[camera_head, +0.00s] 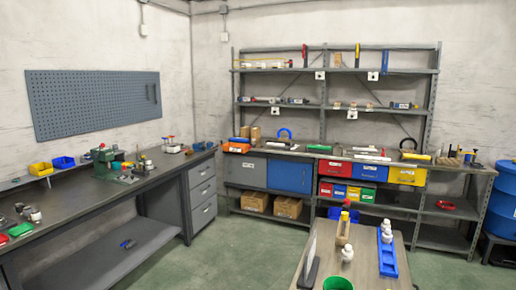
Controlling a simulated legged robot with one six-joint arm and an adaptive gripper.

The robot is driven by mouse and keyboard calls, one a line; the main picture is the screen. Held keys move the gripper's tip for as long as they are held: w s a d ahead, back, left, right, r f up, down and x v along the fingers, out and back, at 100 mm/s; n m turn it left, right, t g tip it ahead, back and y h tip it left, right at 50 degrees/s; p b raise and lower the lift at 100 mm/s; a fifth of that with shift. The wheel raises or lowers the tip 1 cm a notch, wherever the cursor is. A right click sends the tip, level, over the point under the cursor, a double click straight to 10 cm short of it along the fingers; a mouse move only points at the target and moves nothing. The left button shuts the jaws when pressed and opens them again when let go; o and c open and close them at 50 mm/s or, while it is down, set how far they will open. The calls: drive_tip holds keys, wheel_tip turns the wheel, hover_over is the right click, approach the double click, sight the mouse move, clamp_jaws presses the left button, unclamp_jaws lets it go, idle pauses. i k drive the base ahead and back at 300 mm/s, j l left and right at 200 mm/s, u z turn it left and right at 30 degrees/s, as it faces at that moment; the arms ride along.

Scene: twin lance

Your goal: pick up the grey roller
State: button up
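I cannot clearly pick out the grey roller. A small grey rounded piece (34,215) lies on the left workbench (85,200) near the left edge, and it is too small to tell whether it is a roller. My gripper is not in view.
Shelving (433,207) lines the back; a blue drum (503,205) stands right. Green floor (235,250) is open.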

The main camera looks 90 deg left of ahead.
sight(358, 149)
drive_tip(key=j+u, duration=0.1)
drive_tip(key=u, duration=1.55)
drive_tip(key=j+u, duration=0.4)
drive_tip(key=i+j+u, duration=0.15)
drive_tip(key=j+u, duration=0.3)
drive_tip(key=i+j+u, duration=0.15)
drive_tip(key=j+u, duration=0.25)
drive_tip(key=i+j+u, duration=0.2)
drive_tip(key=u, duration=0.2)
drive_tip(key=i+j+u, duration=0.7)
drive_tip(key=i, duration=0.2)
drive_tip(key=i+z, duration=0.35)
drive_tip(key=i+j+z, duration=0.2)
drive_tip(key=i+z, duration=0.15)
drive_tip(key=i, duration=0.2)
drive_tip(key=i+l+z, duration=0.2)
drive_tip(key=i+z, duration=0.3)
drive_tip(key=i, duration=0.25)
drive_tip(key=i+j+z, duration=0.1)
drive_tip(key=i+z, duration=0.35)
drive_tip(key=i, duration=0.3)
drive_tip(key=i+l, duration=0.5)
drive_tip(key=i, duration=0.15)
drive_tip(key=i+l, duration=0.5)
drive_tip(key=i, duration=0.15)
